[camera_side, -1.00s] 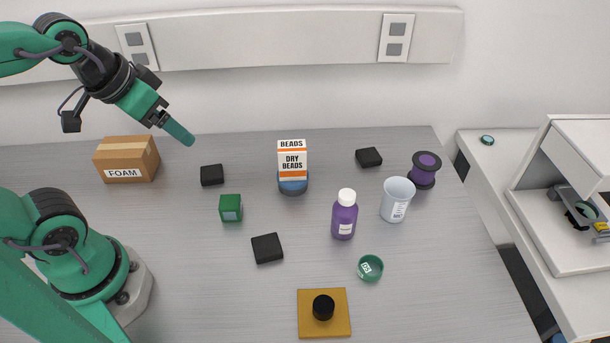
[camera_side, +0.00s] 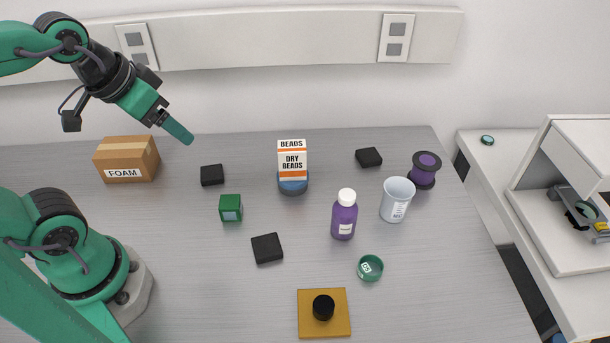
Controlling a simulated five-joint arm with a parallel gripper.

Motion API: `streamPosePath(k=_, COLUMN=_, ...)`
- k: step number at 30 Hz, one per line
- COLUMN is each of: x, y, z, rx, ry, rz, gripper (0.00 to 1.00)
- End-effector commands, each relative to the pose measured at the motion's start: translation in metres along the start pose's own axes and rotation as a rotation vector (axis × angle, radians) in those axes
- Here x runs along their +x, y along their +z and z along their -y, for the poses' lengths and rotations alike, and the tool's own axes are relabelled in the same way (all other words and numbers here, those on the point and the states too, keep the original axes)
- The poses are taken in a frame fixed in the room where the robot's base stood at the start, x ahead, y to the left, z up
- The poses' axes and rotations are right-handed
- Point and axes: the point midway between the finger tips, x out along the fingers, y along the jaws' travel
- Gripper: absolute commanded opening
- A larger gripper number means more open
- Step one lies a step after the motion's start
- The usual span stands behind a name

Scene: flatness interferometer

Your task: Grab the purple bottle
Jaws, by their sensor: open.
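The purple bottle (camera_side: 343,220) has a white cap and a pale label. It stands upright on the grey table, right of the middle, just left of a clear cup. My gripper (camera_side: 181,132) is raised at the upper left, pointing down and to the right, well apart from the bottle. It is open and holds nothing that I can see. From this side its fingers overlap, so the gap between them is hidden.
A translucent cup (camera_side: 397,200) stands close beside the bottle. A beads box (camera_side: 292,160) stands in a blue base behind it. A green cap (camera_side: 370,268), a green cube (camera_side: 231,208), a black block (camera_side: 267,248) and a yellow plate (camera_side: 338,325) lie around. The foam box (camera_side: 128,160) is at left.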

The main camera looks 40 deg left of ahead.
Motion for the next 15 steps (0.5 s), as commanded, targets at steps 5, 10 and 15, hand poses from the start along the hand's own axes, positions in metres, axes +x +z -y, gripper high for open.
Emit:
streamPosePath(k=5, x=0.001, y=-0.006, z=-0.003, rx=0.000, ry=0.006, rz=0.013, gripper=0.72)
streamPosePath(k=10, x=0.006, y=-0.021, z=-0.012, rx=-0.002, ry=0.021, rz=0.047, gripper=0.72)
streamPosePath(k=15, x=0.015, y=-0.044, z=-0.027, rx=-0.003, ry=0.038, rz=0.097, gripper=0.72)
